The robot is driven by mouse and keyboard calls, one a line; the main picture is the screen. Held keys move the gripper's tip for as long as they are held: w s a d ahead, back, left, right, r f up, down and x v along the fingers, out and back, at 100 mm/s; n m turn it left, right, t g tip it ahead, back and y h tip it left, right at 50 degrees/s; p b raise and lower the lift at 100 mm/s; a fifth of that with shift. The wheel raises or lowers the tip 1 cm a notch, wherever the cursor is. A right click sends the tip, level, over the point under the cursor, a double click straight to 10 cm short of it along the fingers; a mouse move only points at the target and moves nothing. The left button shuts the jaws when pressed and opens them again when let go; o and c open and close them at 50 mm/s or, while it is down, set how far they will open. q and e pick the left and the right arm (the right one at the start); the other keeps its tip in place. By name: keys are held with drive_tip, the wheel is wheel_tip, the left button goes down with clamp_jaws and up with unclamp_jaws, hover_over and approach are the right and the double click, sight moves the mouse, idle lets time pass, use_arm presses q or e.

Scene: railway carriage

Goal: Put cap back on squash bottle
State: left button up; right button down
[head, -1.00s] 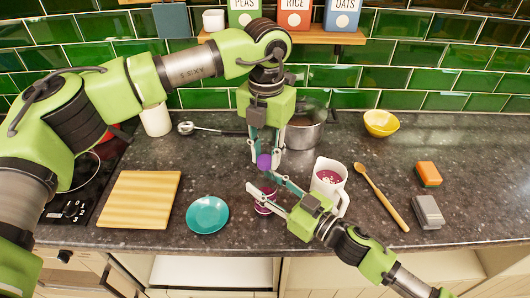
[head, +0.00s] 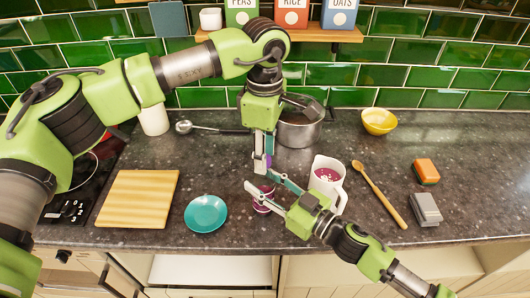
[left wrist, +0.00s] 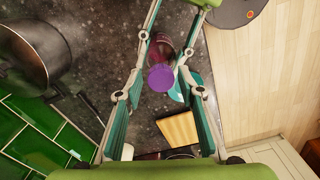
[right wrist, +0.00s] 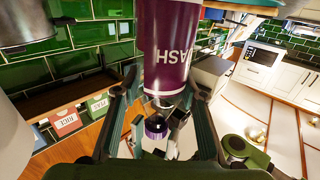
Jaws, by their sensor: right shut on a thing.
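The squash bottle (head: 263,206) stands upright on the dark worktop, partly hidden by my right gripper. Its purple, white-lettered body fills the top of the right wrist view (right wrist: 172,45). My right gripper (head: 263,192) is shut around the bottle from the right. The purple cap (left wrist: 161,77) is between the fingers of my left gripper (head: 264,162), above the bottle. In the right wrist view the cap (right wrist: 155,128) appears apart from the bottle's neck. In the head view a finger hides most of the cap. The exact contact of the left fingers with it is hard to see.
A white jug (head: 328,190) with pinkish contents stands close right of my right gripper. A pot (head: 300,132) is behind. A teal plate (head: 206,214) and wooden board (head: 138,200) lie left. A wooden spoon (head: 380,195), sponge (head: 427,171) and yellow bowl (head: 379,121) are right.

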idle(0.3)
use_arm(q)
wheel_tip(320, 180, up, 12)
idle(0.5)
use_arm(e)
drive_tip(key=c, duration=1.2)
unclamp_jaws()
drive_tip(key=shift+d, duration=0.1)
drive_tip(key=v, duration=1.2)
